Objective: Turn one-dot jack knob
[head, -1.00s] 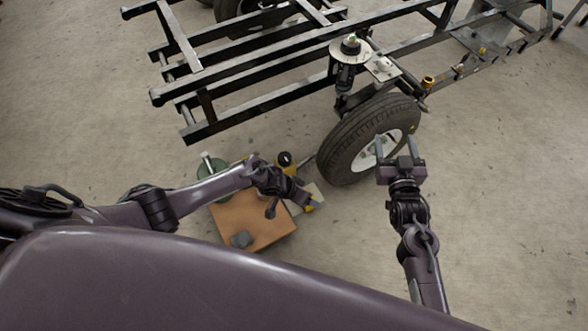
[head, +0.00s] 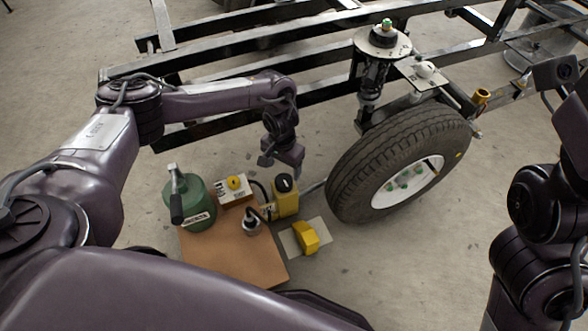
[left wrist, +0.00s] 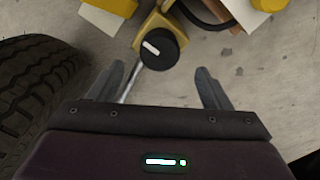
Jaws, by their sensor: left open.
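A yellow jack (head: 286,204) with a round black knob (head: 285,183) on top stands beside the tire, at the far right of the brown board. In the left wrist view the black knob (left wrist: 160,46) carries one short white mark; I cannot make out a dot. My left gripper (head: 282,164) is above and just behind the knob in the head view. In the left wrist view its open fingers (left wrist: 160,78) are spread, with the knob just beyond the fingertips and nothing between them. My right gripper (head: 556,72) is partly cut off at the right edge; its jaws are unclear.
The tire (head: 385,165) stands close right of the jack, under the black frame (head: 320,85). On or near the brown board (head: 235,258) are a green bottle jack (head: 195,207), a white box with a yellow button (head: 235,190) and a yellow block (head: 305,238). Bare floor lies in front.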

